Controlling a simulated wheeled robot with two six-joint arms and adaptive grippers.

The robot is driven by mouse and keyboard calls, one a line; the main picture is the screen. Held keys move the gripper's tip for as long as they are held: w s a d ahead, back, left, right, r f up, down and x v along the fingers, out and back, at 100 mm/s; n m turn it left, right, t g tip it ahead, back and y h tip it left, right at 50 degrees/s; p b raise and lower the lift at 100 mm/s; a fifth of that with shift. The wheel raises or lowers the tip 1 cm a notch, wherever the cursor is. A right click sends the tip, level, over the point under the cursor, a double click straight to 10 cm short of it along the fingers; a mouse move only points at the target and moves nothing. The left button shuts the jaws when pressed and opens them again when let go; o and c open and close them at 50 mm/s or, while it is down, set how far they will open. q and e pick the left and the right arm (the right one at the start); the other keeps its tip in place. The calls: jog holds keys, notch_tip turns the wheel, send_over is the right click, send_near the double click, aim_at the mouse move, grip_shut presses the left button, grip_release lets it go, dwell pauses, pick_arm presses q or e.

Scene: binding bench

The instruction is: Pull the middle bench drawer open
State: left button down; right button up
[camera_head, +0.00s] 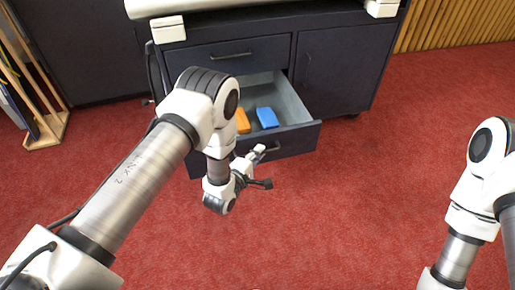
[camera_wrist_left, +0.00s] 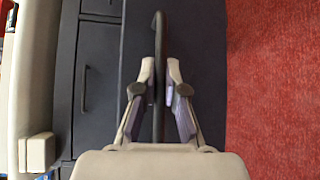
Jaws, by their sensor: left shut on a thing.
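The middle drawer (camera_head: 302,139) of the dark bench stands pulled out, its grey inside showing. An orange block (camera_head: 243,121) and a blue block (camera_head: 266,118) lie in it. My left gripper (camera_head: 262,151) is at the drawer's front, shut on its bar handle (camera_head: 274,148). In the left wrist view the handle (camera_wrist_left: 159,50) runs between the two fingers of the gripper (camera_wrist_left: 159,82). My arm hides the left part of the drawer. My right arm shows at the right edge, but its gripper is out of view.
The closed upper drawer (camera_head: 232,54) is above, and a closed cabinet door (camera_head: 338,68) is to the right. A wooden rack (camera_head: 45,130) stands on the far left. The red carpet (camera_head: 345,210) in front of the bench is clear.

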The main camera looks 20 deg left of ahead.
pick_arm(q)
jog(key=shift+s, duration=0.15)
jog(key=c, duration=1.5)
grip_release()
jog(key=v, duration=1.2)
jog(key=shift+d, duration=0.1)
